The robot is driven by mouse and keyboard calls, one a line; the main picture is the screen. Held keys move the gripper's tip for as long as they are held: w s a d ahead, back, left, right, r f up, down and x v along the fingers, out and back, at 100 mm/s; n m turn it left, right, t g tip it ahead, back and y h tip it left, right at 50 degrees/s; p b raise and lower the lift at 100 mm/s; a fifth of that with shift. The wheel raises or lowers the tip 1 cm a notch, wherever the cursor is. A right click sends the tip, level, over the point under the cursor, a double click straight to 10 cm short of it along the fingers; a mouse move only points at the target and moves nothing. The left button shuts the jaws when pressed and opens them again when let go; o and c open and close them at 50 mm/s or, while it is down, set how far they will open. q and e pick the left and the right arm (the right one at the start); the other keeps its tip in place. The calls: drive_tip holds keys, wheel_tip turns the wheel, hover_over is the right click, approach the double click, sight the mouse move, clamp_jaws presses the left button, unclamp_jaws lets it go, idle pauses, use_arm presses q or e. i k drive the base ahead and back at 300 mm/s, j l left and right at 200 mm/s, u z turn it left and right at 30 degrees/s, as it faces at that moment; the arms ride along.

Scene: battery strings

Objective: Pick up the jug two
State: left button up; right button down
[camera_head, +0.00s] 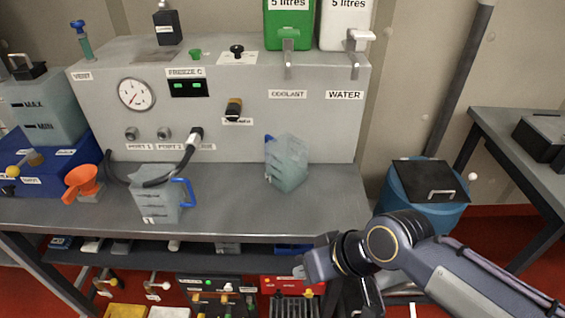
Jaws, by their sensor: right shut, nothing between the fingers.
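Two translucent grey jugs are on the bench (240,218). One jug (152,205) stands at the left with its blue handle to the right and a hose end near its top. The other jug (288,168) is near the middle, below the coolant tap, looks turned or tilted, and shows a little blue handle at its left. I cannot read which is jug two. My right gripper (303,272) is in front of the bench's front edge, lower right, shut and empty, apart from both jugs. My left gripper is not in view.
A grey machine (330,125) with a gauge and taps stands behind the jugs. A blue bin (405,205) with a black lid stands right. The bench's right front is clear.

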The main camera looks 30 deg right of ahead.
sight(287, 155)
drive_tip(key=k+l+u, duration=0.1)
drive_tip(key=l+u, duration=0.25)
drive_tip(key=k+l+u, duration=0.15)
drive_tip(key=l+u, duration=0.2)
drive_tip(key=l, duration=0.2)
drive_tip(key=k+l+u, duration=0.2)
drive_tip(key=l+u, duration=0.15)
drive_tip(key=k+l+u, duration=0.35)
drive_tip(key=i+l, duration=0.1)
